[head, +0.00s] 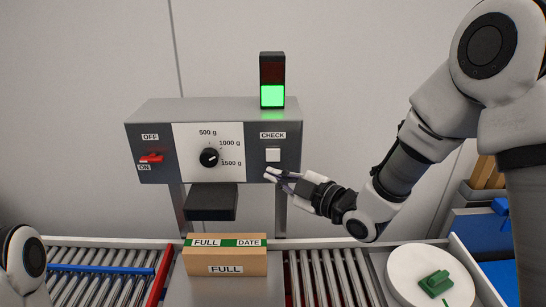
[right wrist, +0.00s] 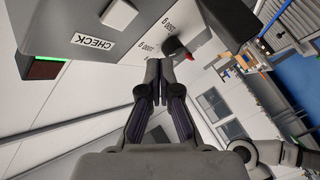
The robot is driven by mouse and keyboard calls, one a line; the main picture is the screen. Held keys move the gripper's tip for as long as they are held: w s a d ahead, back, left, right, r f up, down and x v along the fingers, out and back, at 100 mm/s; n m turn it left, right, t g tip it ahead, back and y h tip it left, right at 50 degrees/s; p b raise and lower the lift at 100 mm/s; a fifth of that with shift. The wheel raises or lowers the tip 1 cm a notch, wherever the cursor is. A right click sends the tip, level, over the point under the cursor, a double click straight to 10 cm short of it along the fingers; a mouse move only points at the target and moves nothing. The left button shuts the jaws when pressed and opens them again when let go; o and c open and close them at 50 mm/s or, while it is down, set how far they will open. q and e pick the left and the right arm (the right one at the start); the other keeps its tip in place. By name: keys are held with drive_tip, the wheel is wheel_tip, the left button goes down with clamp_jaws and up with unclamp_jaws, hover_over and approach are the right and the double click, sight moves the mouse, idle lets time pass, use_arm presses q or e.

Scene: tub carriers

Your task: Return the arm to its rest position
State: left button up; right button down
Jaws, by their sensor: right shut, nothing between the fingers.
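My right gripper (head: 275,175) is shut and empty, its fingertips just below the white CHECK button (head: 273,155) on the grey control box (head: 225,112). Whether they touch the panel is unclear in the head view. In the right wrist view the closed fingers (right wrist: 165,68) point toward the panel, with the CHECK label (right wrist: 93,41) at upper left. The upright lamp (head: 272,95) on the box glows green below and is dark red above. Of my left arm only a rounded part shows at the lower left; its gripper is out of view.
A brown carton (head: 225,264) marked FULL and DATE sits below the box's dark block (head: 210,202), between two roller conveyors. A red switch (head: 151,158) and a black dial (head: 209,158) are on the panel. A white round tub (head: 405,279) bearing a green piece (head: 436,283) stands at right.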

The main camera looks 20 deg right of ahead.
drive_tip(key=s+f+m+g+h+b, duration=0.15)
drive_tip(key=s+f, duration=0.25)
drive_tip(key=f, duration=0.8)
drive_tip(key=s+d+f+m+g+h+b, duration=0.1)
drive_tip(key=s+f+m+g+b, duration=0.2)
drive_tip(key=f, duration=0.9)
drive_tip(key=s+f+g+h, duration=0.1)
drive_tip(key=s+f+g, duration=0.3)
drive_tip(key=f, duration=0.8)
drive_tip(key=s+d+f+m+g+h, duration=0.1)
drive_tip(key=s+d+f+m+g, duration=0.1)
drive_tip(key=s+f+m, duration=0.2)
drive_tip(key=s+d+f+m+g+h+b, duration=0.1)
drive_tip(key=s+f+m, duration=0.3)
drive_tip(key=s, duration=0.7)
drive_tip(key=s+d+f+m+g+h, duration=0.3)
drive_tip(key=s+f+m, duration=0.1)
drive_tip(key=s, duration=0.3)
drive_tip(key=shift+s+d, duration=0.15)
drive_tip(key=shift+d, duration=0.05)
